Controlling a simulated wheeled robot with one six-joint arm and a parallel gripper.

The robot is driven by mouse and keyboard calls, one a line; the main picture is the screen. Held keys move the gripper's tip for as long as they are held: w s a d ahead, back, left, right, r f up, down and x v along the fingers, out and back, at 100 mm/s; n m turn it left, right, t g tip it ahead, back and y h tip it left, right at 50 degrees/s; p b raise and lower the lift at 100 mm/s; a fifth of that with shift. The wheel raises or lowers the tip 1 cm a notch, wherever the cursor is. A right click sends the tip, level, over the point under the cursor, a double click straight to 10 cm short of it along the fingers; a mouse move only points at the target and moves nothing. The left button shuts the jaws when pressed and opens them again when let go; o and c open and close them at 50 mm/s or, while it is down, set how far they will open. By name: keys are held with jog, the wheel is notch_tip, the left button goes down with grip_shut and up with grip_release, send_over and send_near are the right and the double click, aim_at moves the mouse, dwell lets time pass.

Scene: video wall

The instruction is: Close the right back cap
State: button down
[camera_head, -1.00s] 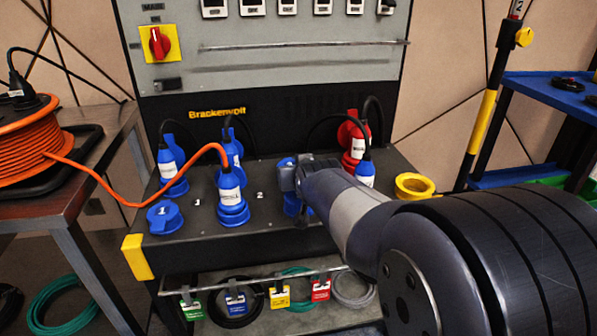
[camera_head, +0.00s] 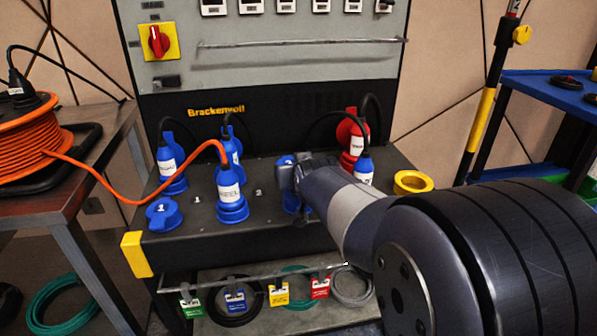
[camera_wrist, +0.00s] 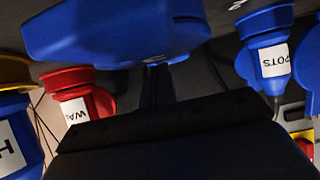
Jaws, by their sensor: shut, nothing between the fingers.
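A blue cap (camera_wrist: 115,32) fills the top of the wrist view, just beyond my fingers. Part of it appears as a blue patch (camera_head: 285,161) behind my gripper in the head view; whether it is fully seated cannot be told. My gripper (camera_head: 287,180) is over the right half of the black socket deck. Its fingers (camera_wrist: 156,86) are shut and empty, close to the cap; contact is unclear. A blue part (camera_head: 291,202) below my gripper is mostly hidden.
A red plug (camera_head: 352,140) and a blue plug (camera_head: 364,172) stand right of my gripper. A yellow ring cap (camera_head: 413,183) is farther right. A blue plug with orange cable (camera_head: 231,196) and a blue cap (camera_head: 164,214) are left. A rail (camera_head: 300,42) crosses the panel above.

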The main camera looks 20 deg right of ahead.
jog(key=shift+w+f, duration=0.35)
jog(key=shift+f, duration=0.5)
jog(key=p+v, duration=0.1)
jog(key=v, duration=0.2)
jog(key=r+p+v, duration=0.1)
jog(key=v, duration=0.2)
jog(key=p+v, duration=0.1)
jog(key=v, duration=0.3)
jog(key=shift+w+d+r+p, duration=0.1)
jog(key=shift+w+r+p, duration=0.2)
jog(key=shift+s+r, duration=0.35)
jog(key=shift+s, duration=0.25)
jog(key=shift+w, duration=0.1)
jog(key=b+x, duration=0.1)
jog(key=x, duration=0.2)
jog(key=b+x, duration=0.1)
jog(key=x, duration=0.3)
jog(key=shift+f, duration=0.4)
jog(key=shift+w+f, duration=0.3)
jog(key=shift+w, duration=0.2)
jog(key=shift+r, duration=0.1)
